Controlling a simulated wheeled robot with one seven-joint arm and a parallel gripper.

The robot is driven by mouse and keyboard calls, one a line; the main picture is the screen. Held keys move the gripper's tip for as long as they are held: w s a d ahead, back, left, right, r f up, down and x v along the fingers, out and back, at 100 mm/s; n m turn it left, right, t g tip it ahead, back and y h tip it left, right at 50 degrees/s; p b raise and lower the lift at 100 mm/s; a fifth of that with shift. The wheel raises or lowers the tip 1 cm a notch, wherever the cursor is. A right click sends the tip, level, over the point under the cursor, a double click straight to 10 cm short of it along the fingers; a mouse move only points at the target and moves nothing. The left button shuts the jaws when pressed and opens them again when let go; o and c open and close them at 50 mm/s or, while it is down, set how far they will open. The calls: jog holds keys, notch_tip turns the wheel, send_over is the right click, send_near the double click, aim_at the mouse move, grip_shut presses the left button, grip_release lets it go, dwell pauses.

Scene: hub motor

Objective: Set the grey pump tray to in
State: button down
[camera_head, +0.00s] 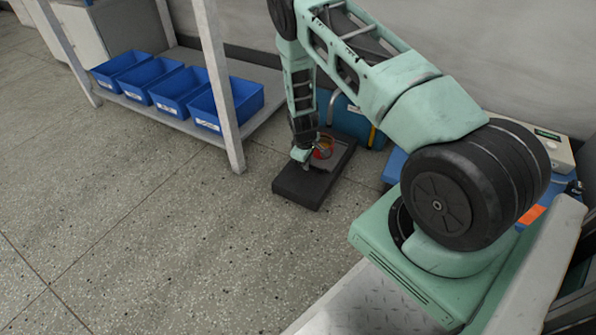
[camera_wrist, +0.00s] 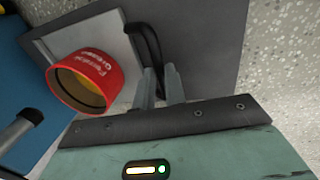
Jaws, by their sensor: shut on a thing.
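The grey pump tray (camera_head: 300,188) is a dark, low slab on the floor in front of a blue unit (camera_head: 346,118). In the wrist view the grey tray (camera_wrist: 205,35) fills the upper middle, with a lighter grey panel on it. A black curved handle (camera_wrist: 152,42) stands on the tray. My gripper (camera_wrist: 160,82) is shut on the black handle; its tips hide the handle's lower end. In the head view my gripper (camera_head: 304,158) is low over the tray. A red grease can (camera_wrist: 88,80) sits on the light panel beside the handle; it also shows in the head view (camera_head: 322,150).
A shelf rack (camera_head: 238,150) with several blue bins (camera_head: 228,103) stands to the left. The wall is behind the blue unit. Blue and beige equipment (camera_head: 556,152) lies at the right, behind my arm. The speckled floor in front of the tray is clear.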

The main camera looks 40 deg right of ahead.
aim_at(315, 160)
jog(key=shift+w+d, duration=0.3)
jog(key=shift+d, duration=0.5)
jog(key=shift+w+d, duration=0.25)
jog(key=shift+d, duration=0.6)
jog(key=shift+w+d, duration=0.3)
jog(key=shift+d, duration=0.5)
jog(key=c, duration=1.5)
grip_release()
jog(key=shift+d, duration=0.1)
jog(key=shift+o, duration=0.2)
jog(key=shift+r+p, duration=0.25)
jog(key=shift+p, duration=0.05)
jog(key=s+a+r+p, duration=0.1)
jog(key=a+r+p, duration=0.2)
jog(key=r+p, duration=0.5)
notch_tip(315, 160, up, 9)
jog(key=shift+f+p, duration=0.2)
jog(key=shift+p, duration=0.2)
jog(key=shift+a, duration=0.1)
